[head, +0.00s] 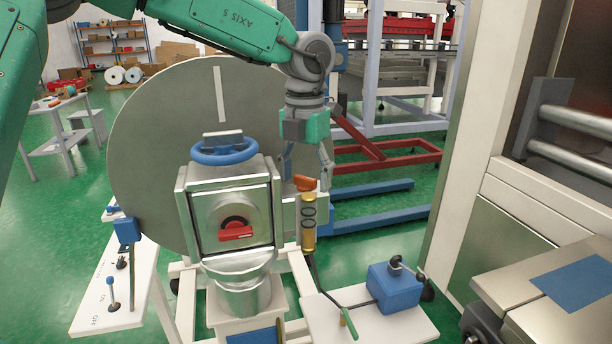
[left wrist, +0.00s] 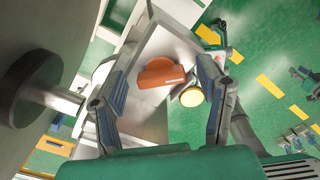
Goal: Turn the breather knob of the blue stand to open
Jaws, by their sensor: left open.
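An orange knob (head: 305,183) sits at the right side of the metal housing (head: 184,215) on the stand, just above a brass cylinder (head: 308,225). In the left wrist view the orange knob (left wrist: 160,74) is a half-round piece on a pale block, between my fingers. My left gripper (head: 305,172) is above it, pointing down, with its fingers open on either side. In the left wrist view the left gripper (left wrist: 172,62) shows a gap around the knob; contact cannot be told. My right gripper is not in view.
A blue handwheel (head: 224,149) tops the housing and a red knob (head: 235,232) is on its front. A large grey disc (head: 150,130) stands behind. A white shelf (head: 400,328) with a blue box (head: 394,288) is at lower right.

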